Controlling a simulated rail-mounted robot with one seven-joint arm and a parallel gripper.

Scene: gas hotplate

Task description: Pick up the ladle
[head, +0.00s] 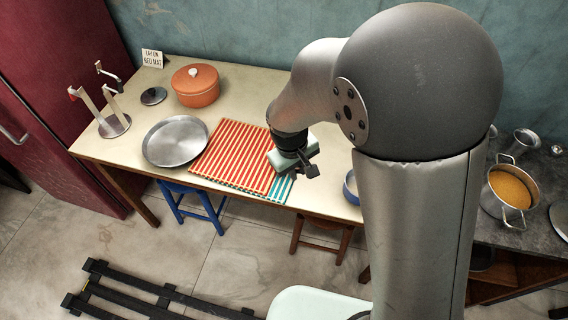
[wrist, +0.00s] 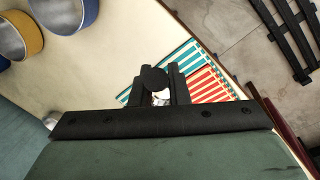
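My gripper (head: 305,165) hangs over the right part of the red-striped mat (head: 232,155), above the table. In the wrist view the dark fingers of my gripper (wrist: 160,90) stand a little apart. A dark round piece and a small shiny bit show between them; I cannot tell what these belong to or whether they are held. I cannot make out a ladle for certain in either view. A stand (head: 115,126) with upright arms, one red-tipped, is at the table's left end. My arm hides part of the table's right side.
A steel pan (head: 176,141), an orange lidded pot (head: 195,86) and a dark disc (head: 153,96) are on the table (head: 235,80). A teal-striped mat (head: 281,190) lies under the red one. A blue bowl (wrist: 76,12) and a yellow one (wrist: 20,37) stand nearby. A soup pot (head: 509,190) is right.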

